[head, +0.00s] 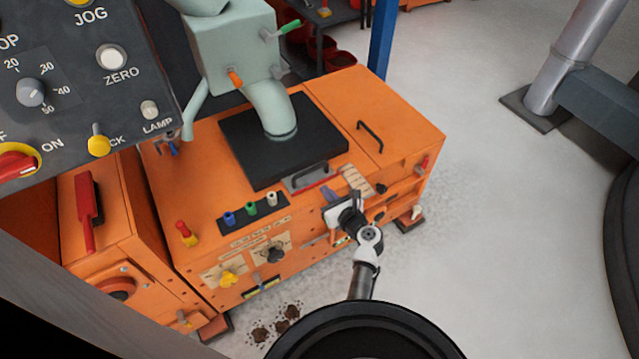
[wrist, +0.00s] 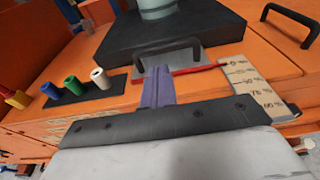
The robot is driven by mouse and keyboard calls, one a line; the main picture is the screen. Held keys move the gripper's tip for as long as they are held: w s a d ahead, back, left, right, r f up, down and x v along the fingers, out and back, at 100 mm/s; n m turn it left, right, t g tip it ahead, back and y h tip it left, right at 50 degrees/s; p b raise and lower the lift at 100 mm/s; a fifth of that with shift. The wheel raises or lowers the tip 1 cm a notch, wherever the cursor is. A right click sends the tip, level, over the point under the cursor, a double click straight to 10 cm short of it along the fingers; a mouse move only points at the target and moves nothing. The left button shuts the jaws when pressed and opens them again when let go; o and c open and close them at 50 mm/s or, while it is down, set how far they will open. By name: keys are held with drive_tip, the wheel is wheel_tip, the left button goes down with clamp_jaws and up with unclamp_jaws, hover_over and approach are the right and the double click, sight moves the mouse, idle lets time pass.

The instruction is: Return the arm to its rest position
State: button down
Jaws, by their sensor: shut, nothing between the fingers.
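My arm (head: 364,270) reaches forward from the bottom of the head view to the front of an orange machine cabinet (head: 400,115). My gripper (head: 331,194) is at the cabinet's front top edge, close to a grey plate with a dark handle (head: 310,176). In the wrist view my gripper (wrist: 158,74) shows as two purple-grey fingers pressed together, with nothing between them. The fingers point at the plate's handle (wrist: 168,48) and a red strip (wrist: 200,69). I cannot tell whether they touch the plate.
A paper scale (head: 357,181) lies right of my gripper. Blue, green and white knobs (head: 250,209) stand to its left. A control panel (head: 75,90) fills the upper left. A pale green chute (head: 230,50) rises from the cabinet's black top plate (head: 240,150). Open floor (head: 490,220) lies right.

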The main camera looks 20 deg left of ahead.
drive_tip(key=v, duration=0.5)
drive_tip(key=shift+s+d, duration=0.25)
drive_tip(key=shift+d, duration=0.05)
